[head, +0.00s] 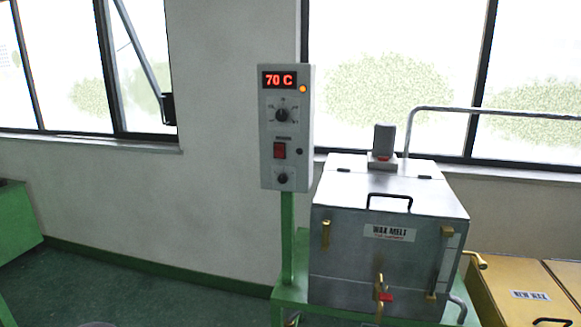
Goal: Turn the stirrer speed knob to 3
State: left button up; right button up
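A grey control box (265,150) stands upright on a green post. Its red display (280,80) reads 70 C, with an orange lamp (303,89) beside it. A larger black knob (282,115) with scale marks sits below the display. A smaller dark knob (282,179) sits near the bottom of the box, below a red switch (280,151). The labels are too small to read, so I cannot tell from them which knob is the stirrer speed knob or its setting. Neither of my grippers is in view.
A metal wax melt tank (345,265) with a handled lid and a motor-like unit (384,140) on top stands right of the post (287,240). A yellow cabinet (515,275) is at the far right. A green cabinet (15,222) is at the left. Floor between shows clear.

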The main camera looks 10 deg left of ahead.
aim_at(282, 178)
jog(key=z, duration=0.3)
jog(key=i, duration=0.2)
jog(key=u, duration=2.85)
jog(key=k, duration=0.5)
jog(key=z, duration=1)
jog(key=i, duration=0.7)
jog(key=z, duration=0.1)
